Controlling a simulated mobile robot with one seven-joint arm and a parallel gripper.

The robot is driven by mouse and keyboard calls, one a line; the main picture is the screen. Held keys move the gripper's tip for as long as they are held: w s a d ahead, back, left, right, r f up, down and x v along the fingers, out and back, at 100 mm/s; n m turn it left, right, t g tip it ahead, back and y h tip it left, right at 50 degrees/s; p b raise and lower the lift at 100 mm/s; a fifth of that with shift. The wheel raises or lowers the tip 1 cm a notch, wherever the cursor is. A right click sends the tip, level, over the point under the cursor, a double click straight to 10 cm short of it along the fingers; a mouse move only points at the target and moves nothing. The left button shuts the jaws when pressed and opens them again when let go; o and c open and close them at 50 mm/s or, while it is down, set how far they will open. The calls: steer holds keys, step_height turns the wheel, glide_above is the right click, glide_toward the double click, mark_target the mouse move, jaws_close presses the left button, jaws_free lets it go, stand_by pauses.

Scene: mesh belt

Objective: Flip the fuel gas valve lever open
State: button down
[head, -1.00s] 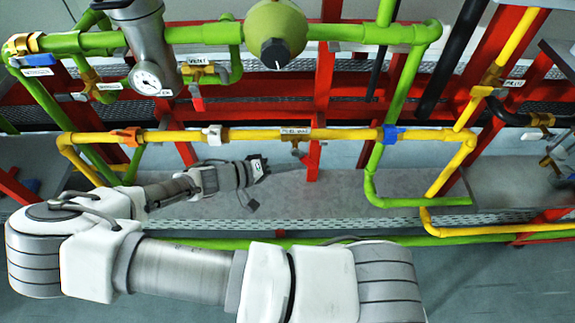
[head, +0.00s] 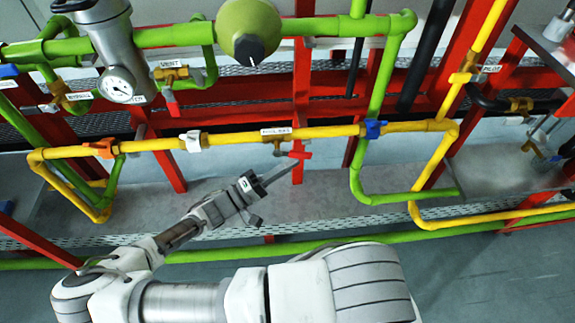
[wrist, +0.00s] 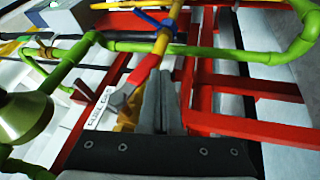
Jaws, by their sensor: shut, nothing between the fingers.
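The fuel gas valve (head: 280,146) is a small brass body on the yellow pipe, under a white label that reads FUEL GAS. Its lever (head: 298,155) has a red handle pointing right, in front of a red post. In the wrist view the lever (wrist: 141,70) shows a grey stem and red handle just left of the fingers, with the label (wrist: 97,108) beside it. My gripper (head: 286,166) is shut and empty, its tips just below the lever. In the wrist view my gripper (wrist: 160,80) reaches up close beside the lever; I cannot tell whether they touch.
The yellow pipe (head: 230,135) also carries orange (head: 100,148), white (head: 193,141) and blue (head: 373,129) fittings. A green pipe (head: 357,165) drops to the right. A red post (head: 298,110) stands behind the lever.

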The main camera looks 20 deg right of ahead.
steer(key=a+f+b, duration=0.1)
steer(key=a+f, duration=0.5)
steer(key=a, duration=0.4)
steer(key=shift+s+a, duration=0.3)
